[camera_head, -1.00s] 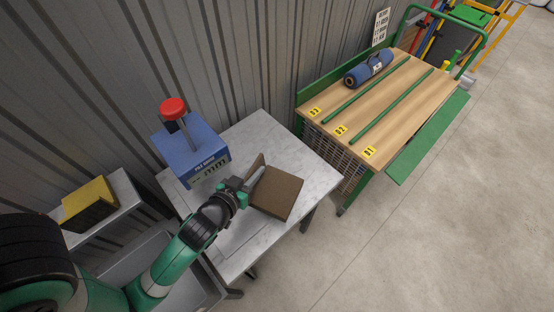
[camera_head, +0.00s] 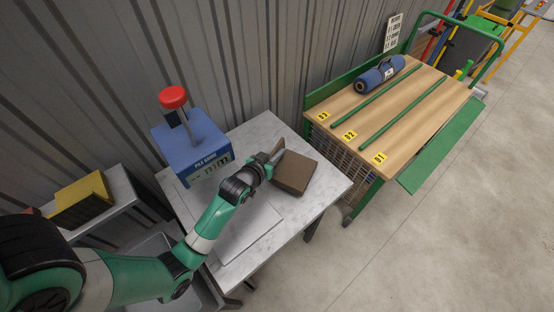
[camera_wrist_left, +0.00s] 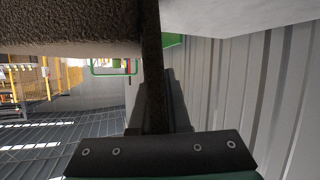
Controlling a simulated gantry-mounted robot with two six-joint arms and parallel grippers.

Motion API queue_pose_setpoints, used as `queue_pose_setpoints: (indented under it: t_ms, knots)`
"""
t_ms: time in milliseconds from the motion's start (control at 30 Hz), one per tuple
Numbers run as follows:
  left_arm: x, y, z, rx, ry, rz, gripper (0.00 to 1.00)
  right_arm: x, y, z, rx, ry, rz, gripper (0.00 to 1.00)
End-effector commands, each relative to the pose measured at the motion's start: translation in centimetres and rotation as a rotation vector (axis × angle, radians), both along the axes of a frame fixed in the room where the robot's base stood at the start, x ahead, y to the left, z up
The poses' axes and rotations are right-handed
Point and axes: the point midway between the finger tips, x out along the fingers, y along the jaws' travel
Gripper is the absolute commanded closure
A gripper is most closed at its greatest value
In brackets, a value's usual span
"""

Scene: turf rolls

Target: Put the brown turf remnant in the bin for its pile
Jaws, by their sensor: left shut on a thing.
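The brown turf remnant (camera_head: 297,174) has a flat slab and a thin upright flap. My left gripper (camera_head: 274,158) is shut on the flap, over the far right part of the white marbled table (camera_head: 245,232). I cannot tell whether the slab touches the table. In the left wrist view, the thin flap (camera_wrist_left: 152,50) stands between the fingers and the rough brown slab (camera_wrist_left: 60,22) fills the upper left. The blue pile gauge (camera_head: 196,152) with a red knob (camera_head: 173,97) stands left of the gripper. My right gripper is out of view.
A cart (camera_head: 425,98) with a wooden deck stands right of the table. Two green rods (camera_head: 402,113) divide the deck into lanes with yellow labels. A blue roll (camera_head: 380,75) lies in the far lane. A yellow object (camera_head: 82,200) sits on the left shelf. A corrugated wall is behind.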

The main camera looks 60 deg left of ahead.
Motion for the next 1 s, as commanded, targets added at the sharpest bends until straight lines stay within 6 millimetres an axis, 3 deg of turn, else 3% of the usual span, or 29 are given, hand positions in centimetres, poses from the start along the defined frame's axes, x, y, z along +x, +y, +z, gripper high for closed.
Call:
queue_pose_setpoints:
  t_ms: [200,567,600,733,1000]
  knots:
    - [0.2,0.2,-3.6,-0.001,0.002,0.0,1.0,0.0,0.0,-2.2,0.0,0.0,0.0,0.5]
    - [0.2,0.2,-3.8,0.0,0.0,0.0,1.0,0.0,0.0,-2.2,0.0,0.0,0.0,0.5]
    - [0.2,0.2,-3.8,-0.001,0.001,0.0,0.82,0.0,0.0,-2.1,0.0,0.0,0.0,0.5]
    - [0.2,0.2,-3.8,-0.001,0.001,0.0,0.58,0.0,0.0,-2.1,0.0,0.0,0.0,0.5]
    - [0.2,0.2,-3.7,-0.001,0.001,0.0,0.55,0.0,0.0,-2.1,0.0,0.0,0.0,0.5]
